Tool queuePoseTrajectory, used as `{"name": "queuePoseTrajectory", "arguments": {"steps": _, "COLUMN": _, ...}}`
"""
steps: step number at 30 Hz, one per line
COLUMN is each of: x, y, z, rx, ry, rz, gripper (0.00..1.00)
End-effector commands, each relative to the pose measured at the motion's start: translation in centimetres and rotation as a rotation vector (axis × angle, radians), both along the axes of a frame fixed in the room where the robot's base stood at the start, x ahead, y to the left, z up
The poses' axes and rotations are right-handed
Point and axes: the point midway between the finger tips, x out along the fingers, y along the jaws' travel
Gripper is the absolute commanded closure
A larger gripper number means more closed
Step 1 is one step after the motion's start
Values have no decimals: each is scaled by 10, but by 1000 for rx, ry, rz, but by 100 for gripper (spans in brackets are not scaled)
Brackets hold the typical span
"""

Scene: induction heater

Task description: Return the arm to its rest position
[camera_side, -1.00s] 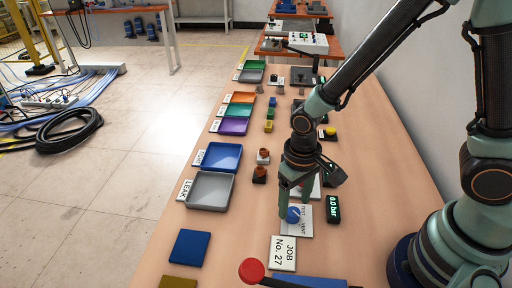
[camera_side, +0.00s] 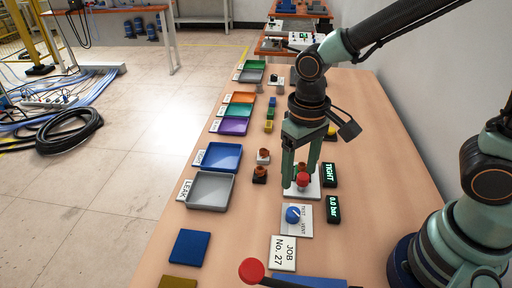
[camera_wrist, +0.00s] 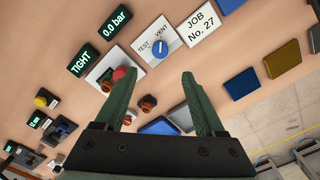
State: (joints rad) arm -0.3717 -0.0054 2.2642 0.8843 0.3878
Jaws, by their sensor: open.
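My gripper (camera_side: 300,178) is open, with its fingers pointing down over the white plate (camera_side: 316,190) that carries a red knob (camera_side: 303,180). In the wrist view my gripper (camera_wrist: 159,75) has nothing held between its fingers. The red knob (camera_wrist: 119,73) shows beside the left finger there, and the finger hides part of its plate. The blue dial (camera_side: 293,214) on the TEST/VENT plate (camera_side: 304,230) stands clear of the fingers, nearer the camera. It also shows in the wrist view (camera_wrist: 160,48).
Displays read TIGHT (camera_side: 329,175) and 0.0 bar (camera_side: 333,210). A grey LEAK tray (camera_side: 211,205) and a blue tray (camera_side: 221,170) lie left. Two small brown-topped parts (camera_side: 260,175) (camera_side: 263,156) stand between trays and gripper. A red ball-ended lever (camera_side: 252,271) stands in front.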

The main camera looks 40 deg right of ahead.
Motion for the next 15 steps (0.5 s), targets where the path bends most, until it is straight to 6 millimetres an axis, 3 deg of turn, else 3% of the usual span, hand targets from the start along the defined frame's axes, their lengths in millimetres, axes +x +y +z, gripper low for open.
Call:
{"name": "queuePoseTrajectory", "arguments": {"steps": 5, "x": 4, "y": -10, "z": 13, "rx": 15, "ry": -42, "rz": -2, "gripper": 29}}
{"name": "queuePoseTrajectory", "arguments": {"steps": 15, "x": 7, "y": -75, "z": 83, "rx": 41, "ry": -324, "rz": 2, "gripper": 29}}
